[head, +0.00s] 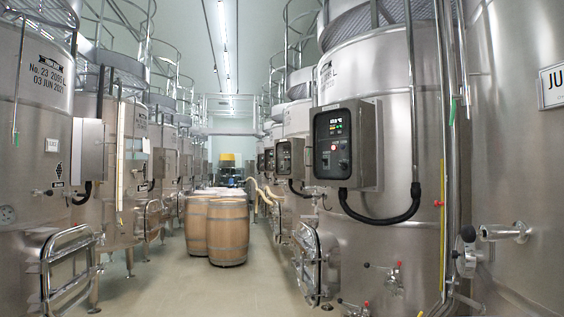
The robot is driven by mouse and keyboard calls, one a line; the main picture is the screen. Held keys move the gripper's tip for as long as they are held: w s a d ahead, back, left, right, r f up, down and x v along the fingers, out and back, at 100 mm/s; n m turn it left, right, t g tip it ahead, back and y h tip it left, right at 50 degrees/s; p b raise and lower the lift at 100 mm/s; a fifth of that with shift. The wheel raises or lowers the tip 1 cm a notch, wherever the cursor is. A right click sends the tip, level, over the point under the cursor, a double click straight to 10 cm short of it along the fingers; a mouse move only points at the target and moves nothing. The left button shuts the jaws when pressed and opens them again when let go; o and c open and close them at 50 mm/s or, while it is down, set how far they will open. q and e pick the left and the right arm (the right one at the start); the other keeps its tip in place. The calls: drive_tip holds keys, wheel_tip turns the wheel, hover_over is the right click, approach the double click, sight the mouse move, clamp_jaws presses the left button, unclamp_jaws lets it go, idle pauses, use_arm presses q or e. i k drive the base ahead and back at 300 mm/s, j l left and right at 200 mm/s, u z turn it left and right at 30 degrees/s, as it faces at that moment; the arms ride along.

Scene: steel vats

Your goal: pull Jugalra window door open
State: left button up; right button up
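A white label (551,86) starting with "JU" is on the large steel vat (508,170) at the right edge; the rest of its lettering is cut off by the frame. No window door shows on the visible part of this vat. The neighbouring vat (385,85) carries an oval hatch door (310,264), seen nearly edge-on, which appears closed. Neither of my grippers is in view.
A control box (345,146) with a black hose (380,218) juts from the neighbouring vat. Wooden barrels (228,232) stand in the aisle. Vats line the left, one with a hatch door (70,268). The floor (190,290) in front is clear.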

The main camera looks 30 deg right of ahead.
sight(291, 141)
drive_tip(key=i+l+z, duration=0.2)
drive_tip(key=i, duration=0.15)
drive_tip(key=i+l+z, duration=0.1)
drive_tip(key=i+z, duration=0.45)
drive_tip(key=i, duration=4)
